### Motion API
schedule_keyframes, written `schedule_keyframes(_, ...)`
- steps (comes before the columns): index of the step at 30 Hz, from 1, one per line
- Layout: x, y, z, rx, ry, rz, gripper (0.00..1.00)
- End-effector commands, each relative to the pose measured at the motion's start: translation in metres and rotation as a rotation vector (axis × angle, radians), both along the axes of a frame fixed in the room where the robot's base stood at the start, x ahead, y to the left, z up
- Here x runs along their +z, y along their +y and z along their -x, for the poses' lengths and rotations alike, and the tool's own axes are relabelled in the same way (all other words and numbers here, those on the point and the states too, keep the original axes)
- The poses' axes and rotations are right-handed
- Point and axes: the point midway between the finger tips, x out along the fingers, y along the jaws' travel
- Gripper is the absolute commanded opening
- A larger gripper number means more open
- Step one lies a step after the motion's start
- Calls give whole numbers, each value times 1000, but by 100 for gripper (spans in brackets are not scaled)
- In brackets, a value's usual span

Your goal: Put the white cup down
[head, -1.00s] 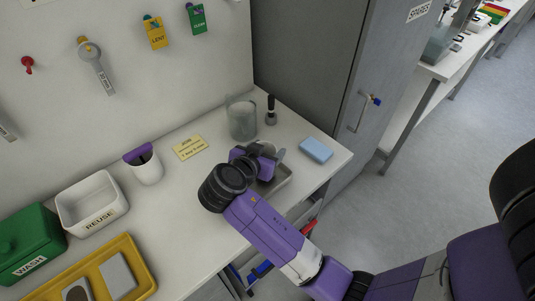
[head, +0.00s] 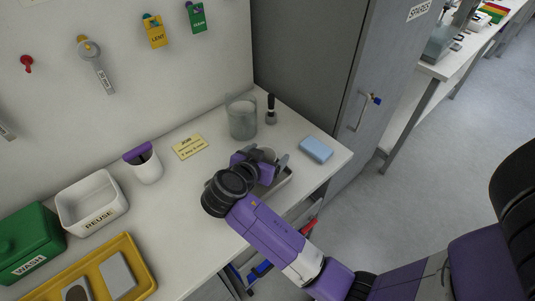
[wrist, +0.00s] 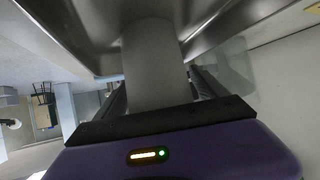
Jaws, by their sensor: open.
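My gripper (head: 266,163) is open over the metal tray (head: 281,188) at the right part of the bench. A pale, round-sided thing that looks like the white cup (wrist: 155,65) stands between the spread fingers in the wrist view. The steel tray wall (wrist: 235,30) is close behind it. In the head view the gripper mostly hides this cup, and only a small pale part (head: 269,154) shows. I cannot tell whether its base touches the tray.
A glass beaker (head: 242,118), a black-handled brush (head: 271,110) and a blue sponge (head: 316,149) stand close around the gripper. A white container with a purple item (head: 148,169), a REUSE bin (head: 76,196) and a yellow tray (head: 142,272) are to the left.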

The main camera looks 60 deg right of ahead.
Motion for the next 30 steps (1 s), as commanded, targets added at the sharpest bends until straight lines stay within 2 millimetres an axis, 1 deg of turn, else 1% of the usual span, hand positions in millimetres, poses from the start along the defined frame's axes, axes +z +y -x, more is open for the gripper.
schedule_keyframes(3,5,0,0,0,0,0,82)
schedule_keyframes(5,6,6,0,3,-2,1,82)
schedule_keyframes(8,13,20,2,3,-3,2,82)
schedule_keyframes(15,37,64,8,3,-4,-1,82)
schedule_keyframes(21,53,92,13,2,-1,0,82)
schedule_keyframes(25,59,101,15,0,-1,0,82)
schedule_keyframes(30,61,105,16,1,0,0,82)
